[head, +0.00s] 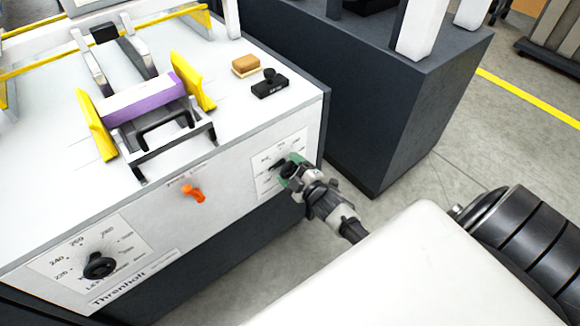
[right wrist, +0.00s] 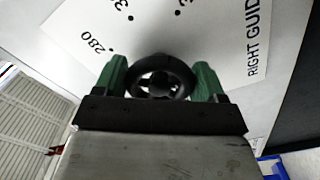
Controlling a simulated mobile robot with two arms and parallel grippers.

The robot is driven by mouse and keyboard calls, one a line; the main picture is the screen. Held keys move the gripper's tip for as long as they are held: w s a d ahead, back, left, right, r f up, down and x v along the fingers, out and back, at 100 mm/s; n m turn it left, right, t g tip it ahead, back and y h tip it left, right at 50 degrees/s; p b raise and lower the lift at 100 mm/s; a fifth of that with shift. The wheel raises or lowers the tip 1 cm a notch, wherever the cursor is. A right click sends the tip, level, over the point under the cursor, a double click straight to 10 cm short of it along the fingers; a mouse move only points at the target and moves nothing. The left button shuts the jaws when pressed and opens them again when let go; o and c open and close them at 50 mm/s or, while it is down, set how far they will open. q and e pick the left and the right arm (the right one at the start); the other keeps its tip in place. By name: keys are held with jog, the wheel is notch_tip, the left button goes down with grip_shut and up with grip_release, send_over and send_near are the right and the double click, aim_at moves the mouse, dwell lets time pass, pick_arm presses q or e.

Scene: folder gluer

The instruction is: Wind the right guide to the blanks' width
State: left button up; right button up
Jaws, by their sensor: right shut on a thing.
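The right guide knob (right wrist: 160,76) is a black round handwheel on a white dial plate marked "RIGHT GUID…" and 280. My right gripper (head: 287,168) is shut on this knob at the right end of the machine's front. Its green fingers (right wrist: 161,80) sit on either side of the knob in the right wrist view. The knob's pointer setting cannot be read. The yellow right guide (head: 190,78) stands beside the right end of the purple and white stack of blanks (head: 146,100). The yellow left guide (head: 95,125) stands at the other end. My left gripper is out of view.
The left guide knob (head: 98,266) and its dial are at the front left. An orange switch (head: 193,193) sits between the dials. A wooden block (head: 246,66) and a black stamp-like object (head: 269,84) lie on the machine top. A dark cabinet (head: 400,100) stands right.

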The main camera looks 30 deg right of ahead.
jog(key=n+b, duration=0.1)
jog(key=n, duration=0.2)
jog(key=shift+f+n, duration=0.15)
jog(key=shift+n, duration=0.15)
jog(key=n+b, duration=0.1)
jog(key=n, duration=0.2)
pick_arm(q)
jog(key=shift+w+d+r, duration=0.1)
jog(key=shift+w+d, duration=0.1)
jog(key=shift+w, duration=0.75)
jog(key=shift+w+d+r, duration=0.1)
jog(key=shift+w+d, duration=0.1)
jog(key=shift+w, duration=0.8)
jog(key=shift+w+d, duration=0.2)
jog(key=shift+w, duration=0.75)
pick_arm(e)
jog(key=shift+n, duration=0.9)
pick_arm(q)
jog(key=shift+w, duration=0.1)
pick_arm(e)
jog(key=o, duration=0.9)
jog(key=shift+r, duration=0.25)
